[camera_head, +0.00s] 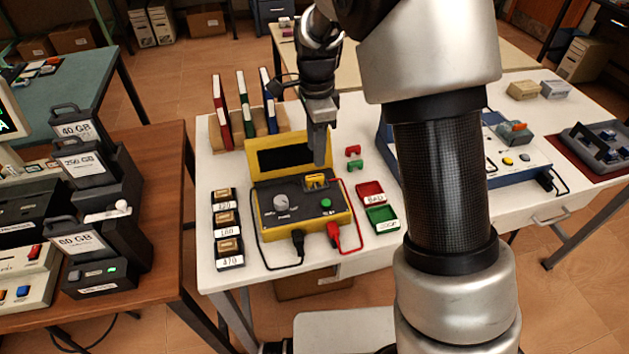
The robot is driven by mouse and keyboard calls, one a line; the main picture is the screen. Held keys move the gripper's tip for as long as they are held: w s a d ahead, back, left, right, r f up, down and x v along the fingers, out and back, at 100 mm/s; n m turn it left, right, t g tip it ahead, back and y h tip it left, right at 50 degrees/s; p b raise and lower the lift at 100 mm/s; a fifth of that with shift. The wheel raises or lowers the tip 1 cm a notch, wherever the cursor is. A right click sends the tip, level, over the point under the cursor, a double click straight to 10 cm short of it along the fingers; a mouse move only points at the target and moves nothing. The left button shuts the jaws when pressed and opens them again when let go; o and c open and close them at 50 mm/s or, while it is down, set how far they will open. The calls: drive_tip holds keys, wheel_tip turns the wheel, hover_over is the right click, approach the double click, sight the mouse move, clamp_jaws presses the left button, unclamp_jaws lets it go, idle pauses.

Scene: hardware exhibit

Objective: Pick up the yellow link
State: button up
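The yellow link (316,181) sits on the upper right part of the top panel of a yellow-and-black device (267,222) on the white table. My gripper (320,160) points down, and its tip appears just above and behind the yellow link. I cannot tell whether there is a gap between them. The fingers overlap in this view, so their opening is hidden. The yellow link appears to rest on the panel.
A red link (353,150) and a green link (355,165) lie right of the device, near red (370,193) and green (382,219) trays. Black (298,243) and red (333,235) plugs with cables are at its front. Small labelled boxes (228,225) stand left. Books (243,103) stand behind.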

sight(315, 176)
wheel_tip(315, 176, down, 3)
drive_tip(key=shift+r, duration=0.2)
drive_tip(key=f, duration=0.3)
drive_tip(key=f+b, duration=0.1)
drive_tip(key=f, duration=0.1)
drive_tip(key=shift+s+a, duration=0.15)
drive_tip(key=shift+s, duration=0.1)
clamp_jaws()
